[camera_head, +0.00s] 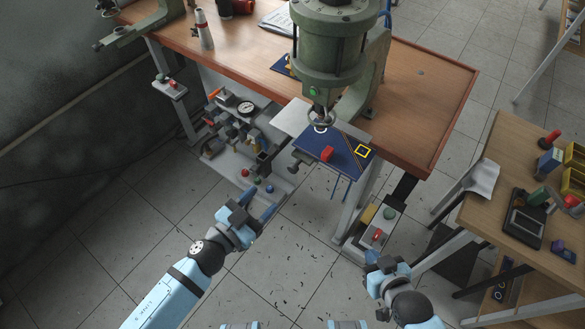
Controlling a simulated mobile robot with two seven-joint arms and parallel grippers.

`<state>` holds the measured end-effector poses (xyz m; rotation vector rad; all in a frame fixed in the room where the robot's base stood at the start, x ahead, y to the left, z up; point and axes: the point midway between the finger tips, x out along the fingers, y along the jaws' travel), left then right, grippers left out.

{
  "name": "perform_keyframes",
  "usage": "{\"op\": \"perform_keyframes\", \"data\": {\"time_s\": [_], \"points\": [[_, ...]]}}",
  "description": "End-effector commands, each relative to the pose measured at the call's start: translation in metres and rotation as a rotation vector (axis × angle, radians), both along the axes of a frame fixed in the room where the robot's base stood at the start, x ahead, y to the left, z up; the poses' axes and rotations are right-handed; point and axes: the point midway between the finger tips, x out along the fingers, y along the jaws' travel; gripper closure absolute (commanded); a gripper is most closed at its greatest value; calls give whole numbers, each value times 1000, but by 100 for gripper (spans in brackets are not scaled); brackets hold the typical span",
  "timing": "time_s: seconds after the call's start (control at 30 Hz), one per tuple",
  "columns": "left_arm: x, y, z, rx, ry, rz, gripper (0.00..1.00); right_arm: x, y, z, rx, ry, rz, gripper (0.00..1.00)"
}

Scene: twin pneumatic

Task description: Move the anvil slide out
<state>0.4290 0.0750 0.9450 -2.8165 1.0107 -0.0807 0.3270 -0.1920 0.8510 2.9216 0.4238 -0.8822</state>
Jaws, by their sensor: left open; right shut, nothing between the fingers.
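The press (330,50) is a green cylinder on a frame at the front edge of the wooden bench. Under its ram is a dark blue plate with a red block (327,154) and a yellow square frame; this looks like the anvil slide (318,142). The plate reaches over the bench's front edge. My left gripper (263,205) is open and empty, below and left of the plate, in front of the valve panel. My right gripper (372,257) is shut and empty, below and right of the plate, near a control box. Neither gripper touches the slide.
A panel (245,180) with a gauge and valves stands below the bench (430,90). A control box (375,235) with green and red buttons is under its right end. A side table (485,235) with a tablet and bins stands at right.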

Motion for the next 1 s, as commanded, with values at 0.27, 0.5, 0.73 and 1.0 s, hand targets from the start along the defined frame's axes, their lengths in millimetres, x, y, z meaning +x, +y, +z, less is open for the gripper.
{"op": "perform_keyframes", "data": {"time_s": [0.27,0.5,0.73,1.0], "points": [[47,-38,3,-2,-1,2,46,2,-3,12,-4,-6,-3,100],[79,-64,1,-2,0,3,46,2,-3,14,-4,-6,-3,100],[91,-74,1,-2,0,3,46,1,-2,13,-3,-3,-1,100],[92,-74,1,-1,0,3,46,0,-1,12,-2,-1,0,100]]}}
